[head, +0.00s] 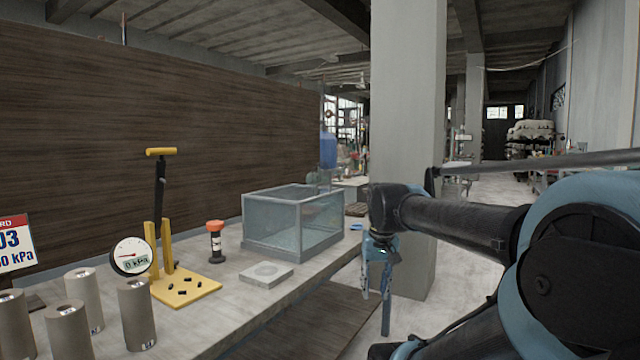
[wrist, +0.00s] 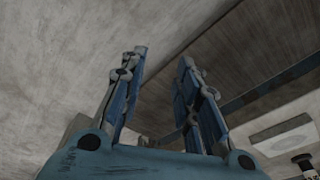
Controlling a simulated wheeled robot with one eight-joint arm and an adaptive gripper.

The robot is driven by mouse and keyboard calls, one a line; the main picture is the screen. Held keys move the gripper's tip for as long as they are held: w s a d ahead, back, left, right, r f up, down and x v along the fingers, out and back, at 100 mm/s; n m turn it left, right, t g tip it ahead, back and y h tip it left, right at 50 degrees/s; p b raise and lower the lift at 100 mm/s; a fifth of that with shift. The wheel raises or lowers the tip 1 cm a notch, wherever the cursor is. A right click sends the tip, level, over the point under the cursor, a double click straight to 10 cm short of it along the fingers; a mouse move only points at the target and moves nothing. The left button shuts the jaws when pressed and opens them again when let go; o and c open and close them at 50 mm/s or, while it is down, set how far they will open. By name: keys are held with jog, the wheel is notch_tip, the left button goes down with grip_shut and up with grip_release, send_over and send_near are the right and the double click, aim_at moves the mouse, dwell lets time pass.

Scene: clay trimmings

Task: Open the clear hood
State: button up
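The clear hood (head: 293,222) is a box with see-through walls and top. It stands on a grey base on the workbench, near the right end, and looks shut. A blue handle-like piece (head: 356,227) shows at its right side. My gripper (head: 376,290) hangs pointing down to the right of the hood, beyond the bench edge and apart from the hood. In the wrist view the fingers (wrist: 160,90) are spread with nothing between them.
On the bench (head: 330,252) stand a yellow lever press (head: 185,288), a gauge (head: 131,256), an orange-topped black cylinder (head: 215,243), a grey slab with a disc (head: 266,275) and several clay cylinders (head: 137,315). A pillar (head: 408,100) rises behind my gripper. Floor shows at right.

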jog(key=w+a+r+m, duration=0.2)
jog(key=w+a+r, duration=0.1)
jog(key=w+r, duration=1)
jog(key=w+a+r+m+g+y, duration=0.1)
jog(key=w+a+r+m, duration=0.15)
jog(key=w+r, duration=0.95)
jog(key=w+a+r+m, duration=0.25)
jog(key=w+r, duration=0.75)
jog(key=r, duration=0.6)
jog(key=shift+n, duration=0.5)
jog(key=a+f, duration=0.1)
jog(key=f, duration=0.4)
jog(key=w+a+f, duration=0.1)
jog(key=f, duration=0.5)
jog(key=a+f, duration=0.1)
jog(key=f, duration=0.5)
jog(key=shift+w+a+f, duration=0.1)
jog(key=shift+w+a, duration=0.15)
jog(key=shift+w, duration=0.1)
grip_shut()
